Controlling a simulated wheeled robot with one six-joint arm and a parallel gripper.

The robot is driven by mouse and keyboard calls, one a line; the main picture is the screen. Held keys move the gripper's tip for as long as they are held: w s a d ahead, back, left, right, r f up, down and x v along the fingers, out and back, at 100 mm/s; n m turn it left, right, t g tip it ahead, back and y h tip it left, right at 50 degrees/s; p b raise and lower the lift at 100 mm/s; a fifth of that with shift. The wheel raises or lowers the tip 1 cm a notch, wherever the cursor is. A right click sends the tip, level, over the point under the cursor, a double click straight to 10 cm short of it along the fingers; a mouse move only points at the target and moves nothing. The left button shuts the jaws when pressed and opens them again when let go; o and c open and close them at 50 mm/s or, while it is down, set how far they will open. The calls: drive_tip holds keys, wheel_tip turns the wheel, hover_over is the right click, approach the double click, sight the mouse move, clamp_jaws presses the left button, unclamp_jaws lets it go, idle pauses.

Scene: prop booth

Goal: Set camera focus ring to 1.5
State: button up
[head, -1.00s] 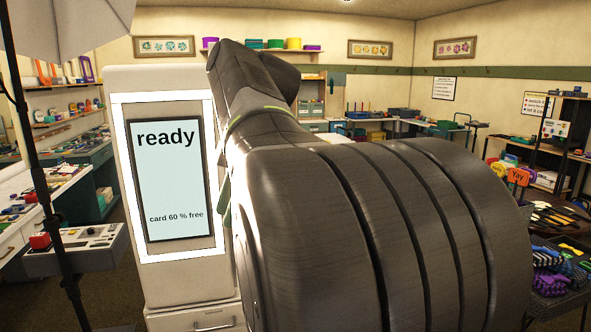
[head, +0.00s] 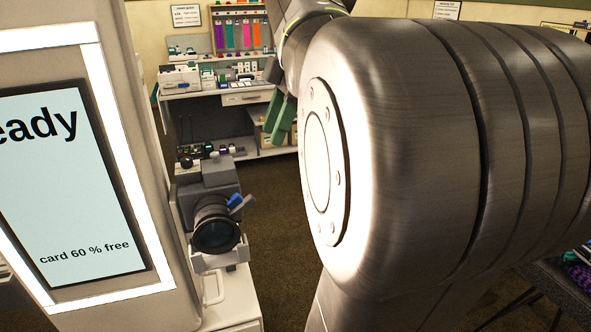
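The grey camera (head: 208,176) is mounted low beside the booth's screen housing, with its dark lens (head: 215,234) facing me. A ring around the lens carries a blue tab (head: 237,202) at its upper right; I take this to be the focus ring. No scale numbers are readable. My gripper (head: 279,120), with green fingers, hangs above and to the right of the camera, clear of the tab. It is partly hidden by my large arm link, and I cannot tell whether its fingers are apart. Nothing is seen held.
The booth's screen (head: 65,185) reads "card 60 % free" and stands close left of the camera. A white cabinet (head: 228,300) is below the camera. A workbench (head: 225,90) with small items stands behind. Dark floor lies open between camera and arm. My arm covers the right side.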

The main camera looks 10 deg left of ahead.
sight(251, 196)
drive_tip(key=p+x, duration=0.1)
drive_tip(key=x, duration=1.2)
drive_tip(key=shift+w+f, duration=0.1)
drive_tip(key=shift+f, duration=0.2)
clamp_jaws()
